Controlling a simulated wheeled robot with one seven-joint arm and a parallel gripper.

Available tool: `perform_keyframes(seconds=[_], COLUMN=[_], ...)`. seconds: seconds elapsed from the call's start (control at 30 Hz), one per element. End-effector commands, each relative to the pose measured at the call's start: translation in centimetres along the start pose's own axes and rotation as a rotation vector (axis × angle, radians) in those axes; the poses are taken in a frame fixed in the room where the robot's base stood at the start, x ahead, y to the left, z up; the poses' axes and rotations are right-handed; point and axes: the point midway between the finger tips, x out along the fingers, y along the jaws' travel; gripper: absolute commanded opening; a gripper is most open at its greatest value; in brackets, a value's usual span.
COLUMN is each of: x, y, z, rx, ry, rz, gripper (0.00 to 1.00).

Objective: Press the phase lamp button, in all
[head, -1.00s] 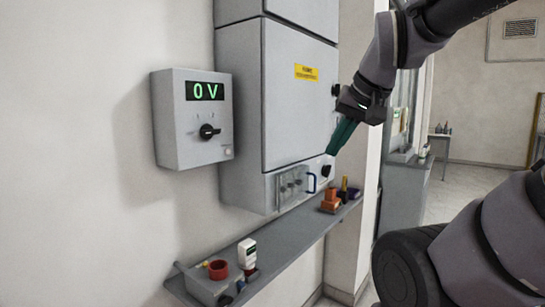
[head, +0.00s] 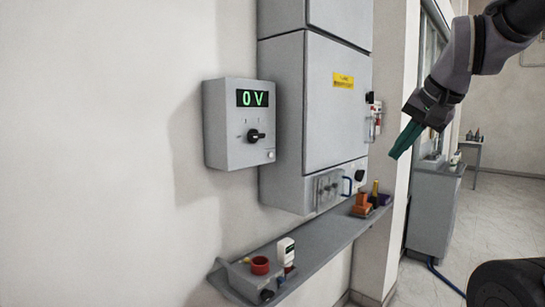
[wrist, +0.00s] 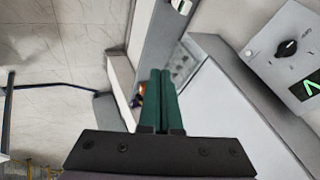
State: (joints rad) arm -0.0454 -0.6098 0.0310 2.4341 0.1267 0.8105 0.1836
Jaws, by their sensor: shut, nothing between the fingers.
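I cannot tell for sure which part is the phase lamp button. The box also shows, rotated, at the right of the wrist view (wrist: 268,62). My gripper (head: 397,152), with green fingers, is shut and empty. It hangs in the air right of the tall grey cabinet (head: 335,120), well apart from the wall box. Its fingers (wrist: 168,74) point past the cabinet in the wrist view.
A narrow grey shelf (head: 318,240) runs below the cabinet. It bears a white handheld device (head: 286,250), a red ring (head: 260,265) and orange blocks (head: 361,206). A red-and-white fitting (head: 377,117) is on the cabinet's right side. Open floor (head: 480,215) lies at the right.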

Motion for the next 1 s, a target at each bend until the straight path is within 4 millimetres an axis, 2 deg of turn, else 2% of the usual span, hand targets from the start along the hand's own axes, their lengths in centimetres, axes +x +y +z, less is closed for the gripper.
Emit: perform_keyframes(seconds=[0.03, 0.2, 0.3, 0.4, 0.5, 0.6, 1.0], x=[1.7, 8.2, 12.1, 15.4, 17.8, 19.1, 19.6], y=[-2.0, -9.5, -13.2, -15.9, -17.6, -18.5, -18.8], z=[-0.6, -2.1, -2.1, -1.8, -1.4, -1.1, -1.1], rx=[0.066, 0.383, 0.568, 0.725, 0.838, 0.906, 0.931], ry=[-0.024, -0.094, -0.134, -0.167, -0.189, -0.200, -0.203], rz=[-0.020, -0.099, -0.126, -0.136, -0.139, -0.139, -0.140], gripper=[0.00, 0.00, 0.00, 0.00, 0.00, 0.00, 0.00])
